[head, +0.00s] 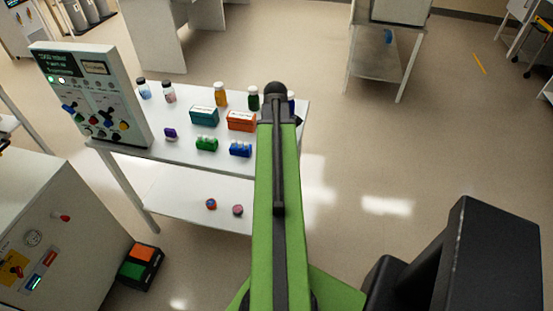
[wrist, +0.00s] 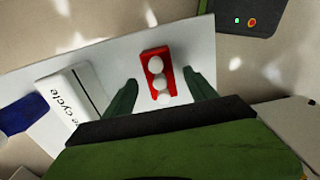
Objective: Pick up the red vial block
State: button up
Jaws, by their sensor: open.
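In the wrist view the red vial block (wrist: 173,76) sits on a white surface (wrist: 115,56). Several round white vial tops stand in a row along it. My gripper (wrist: 160,77) is open, with one dark green finger to the left of the block and one to the right. Gaps show between the block and both fingers, and nothing is held. In the head view I cannot make out the red block or the fingers; my green arm covers part of the table.
In the wrist view a white box (wrist: 65,98) with lettering lies left of the left finger, beside a blue item (wrist: 22,114). In the head view the white table (head: 180,145) carries a control panel (head: 92,95), a teal box (head: 204,117), an orange box (head: 241,121) and several bottles.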

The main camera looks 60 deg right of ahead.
notch_tip(320, 180, down, 3)
jog(key=shift+r+b, duration=0.1)
jog(key=shift+b, duration=0.65)
jog(key=shift+r, duration=0.15)
grip_shut()
